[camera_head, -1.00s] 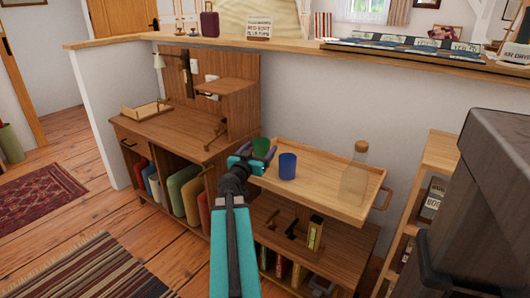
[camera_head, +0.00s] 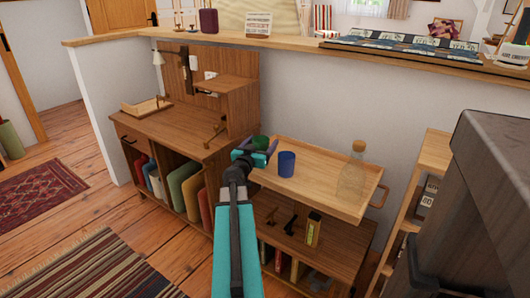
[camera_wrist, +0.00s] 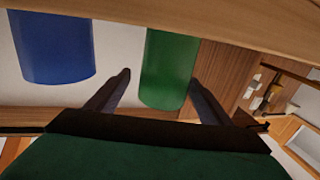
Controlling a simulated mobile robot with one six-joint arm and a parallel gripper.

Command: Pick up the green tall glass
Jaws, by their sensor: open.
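The green tall glass (camera_head: 260,143) stands at the left end of a wooden tray, partly hidden behind my gripper in the head view. In the wrist view the green glass (camera_wrist: 168,68) shows between my two open fingers. My gripper (camera_head: 262,151) is open at the tray's left end, its fingers (camera_wrist: 160,92) on either side of the glass's near end. I cannot tell whether either finger touches it. A blue glass (camera_head: 287,164) stands just right of the green one; it also shows at the upper left of the wrist view (camera_wrist: 52,45).
The wooden tray (camera_head: 325,190) also holds a clear bottle (camera_head: 353,172) with a cork-coloured top at its right. It sits above a low shelf (camera_head: 335,245) with small items. A wooden desk (camera_head: 170,131) stands to the left, and a white half wall (camera_head: 320,110) rises behind.

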